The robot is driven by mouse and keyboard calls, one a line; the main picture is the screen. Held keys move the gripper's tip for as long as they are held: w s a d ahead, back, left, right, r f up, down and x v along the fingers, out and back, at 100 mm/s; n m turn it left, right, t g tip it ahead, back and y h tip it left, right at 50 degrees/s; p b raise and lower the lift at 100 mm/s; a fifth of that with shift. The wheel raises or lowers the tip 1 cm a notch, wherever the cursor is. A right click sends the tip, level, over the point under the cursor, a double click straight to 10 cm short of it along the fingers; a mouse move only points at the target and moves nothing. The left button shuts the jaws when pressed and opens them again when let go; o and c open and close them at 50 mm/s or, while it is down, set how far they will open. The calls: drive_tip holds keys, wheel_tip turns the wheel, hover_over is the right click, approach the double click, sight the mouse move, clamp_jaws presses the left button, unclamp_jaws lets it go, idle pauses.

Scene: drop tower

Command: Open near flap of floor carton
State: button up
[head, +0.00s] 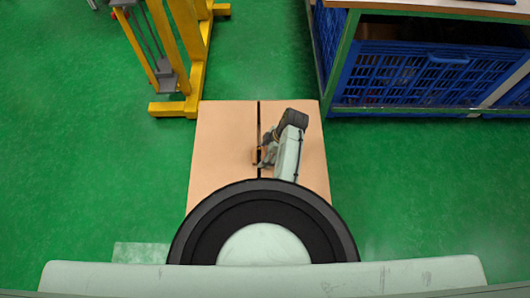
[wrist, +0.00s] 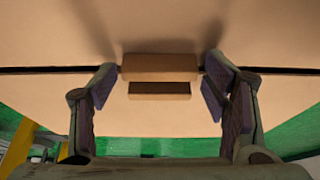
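The floor carton (head: 222,145) has a flat, closed top with a dark seam running away from me between a left and a right flap. I cannot tell which flap is the near one. A small cardboard tab (wrist: 160,68) with a dark slot below it stands at the seam in the wrist view. My gripper (head: 261,158) is low over the seam, close to the tab. In the wrist view my gripper (wrist: 160,90) is open, one finger on each side of the tab with gaps to it. My own body hides the carton's front part in the head view.
A yellow frame (head: 195,60) stands on the floor behind the carton at left. A bench with blue crates (head: 400,78) stands at back right, close to the carton's far right corner. Green floor (head: 110,170) is clear left and right of the carton.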

drive_tip(key=c, duration=1.4)
drive_tip(key=shift+o, duration=0.2)
drive_tip(key=shift+r, duration=0.1)
